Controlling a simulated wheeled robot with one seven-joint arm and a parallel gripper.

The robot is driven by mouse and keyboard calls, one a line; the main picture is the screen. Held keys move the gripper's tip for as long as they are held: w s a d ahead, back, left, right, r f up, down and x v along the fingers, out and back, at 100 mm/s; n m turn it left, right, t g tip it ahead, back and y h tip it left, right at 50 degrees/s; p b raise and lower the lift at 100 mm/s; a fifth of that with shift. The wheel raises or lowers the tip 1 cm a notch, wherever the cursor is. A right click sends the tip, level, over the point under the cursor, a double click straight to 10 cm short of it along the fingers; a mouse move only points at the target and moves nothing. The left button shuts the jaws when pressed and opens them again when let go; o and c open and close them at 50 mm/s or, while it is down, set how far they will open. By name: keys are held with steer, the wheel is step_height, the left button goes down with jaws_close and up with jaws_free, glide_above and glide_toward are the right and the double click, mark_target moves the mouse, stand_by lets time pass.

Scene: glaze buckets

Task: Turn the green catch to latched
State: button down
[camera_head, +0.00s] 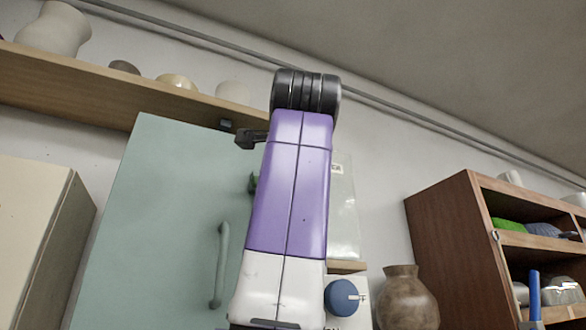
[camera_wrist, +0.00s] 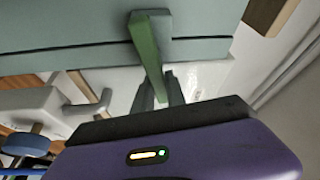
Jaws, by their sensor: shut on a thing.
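The green catch (camera_wrist: 146,45) is a narrow green bar in the wrist view, at the edge of a grey-green panel (camera_wrist: 70,28). It slants from a grey-green block at the panel's edge down toward my fingers. My gripper (camera_wrist: 160,80) is shut on the lower end of the catch, and its fingers partly hide that end. In the head view the grey-green cabinet door (camera_head: 170,220) stands behind my purple and white arm. I cannot clearly make out the catch there, and my arm hides much of that area.
A long door handle (camera_head: 220,265) stands left of my arm. A wall shelf (camera_head: 70,90) with pots runs above the cabinet. A blue knob (camera_head: 341,297) and a brown vase (camera_head: 405,297) are right of my arm. A wooden shelf unit (camera_head: 450,250) stands farther right.

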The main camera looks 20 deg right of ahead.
steer(key=shift+f+m+g+p, duration=0.25)
steer(key=shift+m+g+p, duration=0.15)
steer(key=shift+m+p, duration=0.5)
steer(key=shift+d+f+m, duration=0.1)
steer(key=shift+f+m, duration=0.05)
steer(key=shift+m, duration=0.15)
steer(key=c, duration=1.6)
jaws_free()
steer(key=shift+c, duration=0.2)
steer(key=shift+s, duration=0.1)
steer(key=b+v, duration=0.3)
steer(key=v, duration=0.4)
steer(key=shift+s, duration=0.3)
